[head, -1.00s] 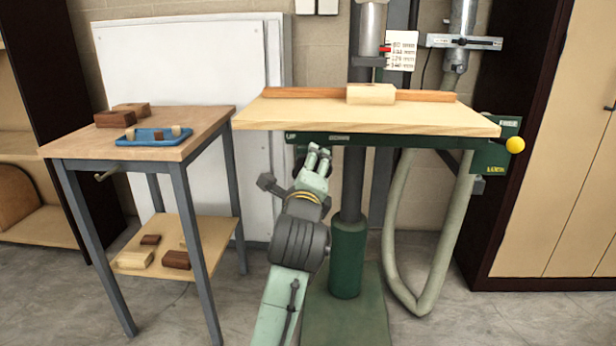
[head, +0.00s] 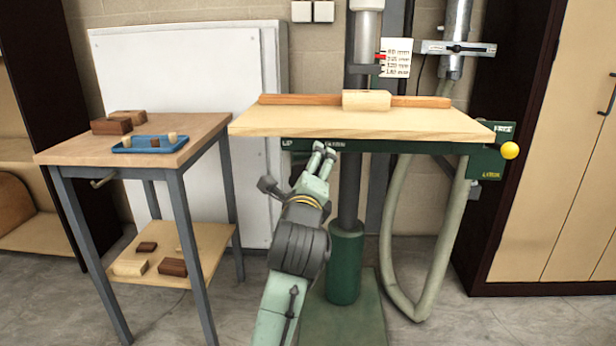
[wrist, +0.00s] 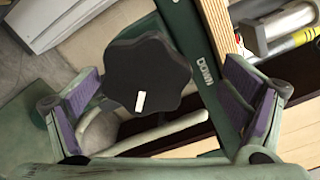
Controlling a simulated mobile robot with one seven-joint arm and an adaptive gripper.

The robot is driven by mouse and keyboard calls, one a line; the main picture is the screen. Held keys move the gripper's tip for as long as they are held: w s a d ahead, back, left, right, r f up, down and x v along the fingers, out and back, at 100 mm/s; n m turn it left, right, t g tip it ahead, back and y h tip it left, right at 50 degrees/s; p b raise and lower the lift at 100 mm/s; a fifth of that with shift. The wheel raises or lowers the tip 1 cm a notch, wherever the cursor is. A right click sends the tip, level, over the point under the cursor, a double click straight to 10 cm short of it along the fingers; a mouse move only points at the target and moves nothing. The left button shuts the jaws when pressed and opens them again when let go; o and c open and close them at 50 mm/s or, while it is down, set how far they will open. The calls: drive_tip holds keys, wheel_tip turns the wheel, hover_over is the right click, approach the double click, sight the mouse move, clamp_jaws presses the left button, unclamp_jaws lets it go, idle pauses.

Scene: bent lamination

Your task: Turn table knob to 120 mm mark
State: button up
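The black lobed knob (wrist: 150,75) with a white mark shows in the wrist view, beside a green rail printed "DOWN". My gripper (wrist: 165,108) is open, with one purple-padded finger on each side of the knob; I cannot tell whether either touches it. In the head view my gripper (head: 322,156) is under the front left edge of the wooden table (head: 350,123) and mostly hides the knob. The white scale card (head: 397,58) stands on the column behind, with a red pointer (head: 380,57) at its left edge, near its middle. The numbers are too blurred to read surely.
A yellow ball handle (head: 510,150) is at the table's right, by a green lettered panel. A wooden block (head: 367,99) and fence lie on the table. A side bench (head: 190,130) with a blue tray stands left. A grey hose (head: 442,260) hangs at the right.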

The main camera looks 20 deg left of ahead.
drive_tip(key=shift+s+r, duration=0.15)
drive_tip(key=v, duration=0.7)
drive_tip(key=shift+s, duration=0.1)
